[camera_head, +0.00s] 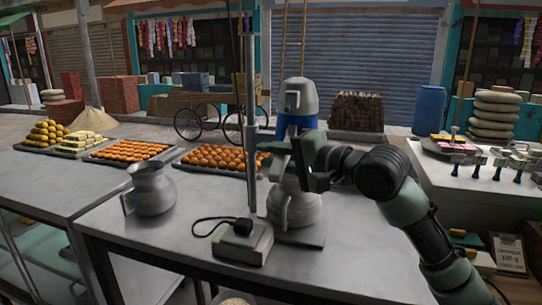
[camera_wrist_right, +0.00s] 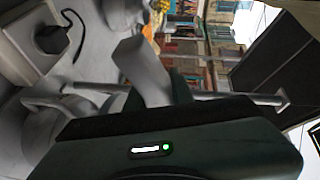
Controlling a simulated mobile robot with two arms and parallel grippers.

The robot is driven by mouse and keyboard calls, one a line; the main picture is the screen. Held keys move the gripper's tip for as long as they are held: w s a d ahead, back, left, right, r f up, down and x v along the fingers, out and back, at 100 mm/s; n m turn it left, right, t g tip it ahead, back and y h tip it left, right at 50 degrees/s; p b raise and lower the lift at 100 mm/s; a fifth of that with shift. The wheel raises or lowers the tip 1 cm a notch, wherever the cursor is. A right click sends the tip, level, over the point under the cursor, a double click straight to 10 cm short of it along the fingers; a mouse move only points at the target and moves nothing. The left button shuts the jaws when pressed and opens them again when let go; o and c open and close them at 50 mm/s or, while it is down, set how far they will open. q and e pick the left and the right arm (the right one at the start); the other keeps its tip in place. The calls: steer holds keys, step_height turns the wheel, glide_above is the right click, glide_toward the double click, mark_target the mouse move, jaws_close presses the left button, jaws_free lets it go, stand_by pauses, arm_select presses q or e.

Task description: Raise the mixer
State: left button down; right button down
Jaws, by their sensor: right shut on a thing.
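The mixer (camera_head: 298,97) has a grey top and a blue band. It stands upright above a round metal pot (camera_head: 300,208) on a flat base on the metal table. My right gripper (camera_head: 300,160) reaches in from the right, just below the blue band, and is shut on a part of the mixer. In the right wrist view a pale grey piece (camera_wrist_right: 140,68) shows at the jaws. The gripper body hides the exact contact and the mixer's lower part. My left gripper is not in view.
A vertical metal pole (camera_head: 250,120) rises left of the mixer. A box with a black plug and cable (camera_head: 243,242) sits in front. A metal jug (camera_head: 150,190) stands at the left. Trays of sweets (camera_head: 212,160) line the back.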

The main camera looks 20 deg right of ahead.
step_height(320, 180, up, 15)
steer(key=p, duration=1.3)
steer(key=shift+p, duration=0.35)
steer(key=shift+f, duration=0.15)
steer(key=c, duration=1.2)
jaws_free()
steer(key=shift+d, duration=0.1)
steer(key=shift+c, duration=0.2)
steer(key=shift+d, duration=0.1)
steer(key=shift+f, duration=0.1)
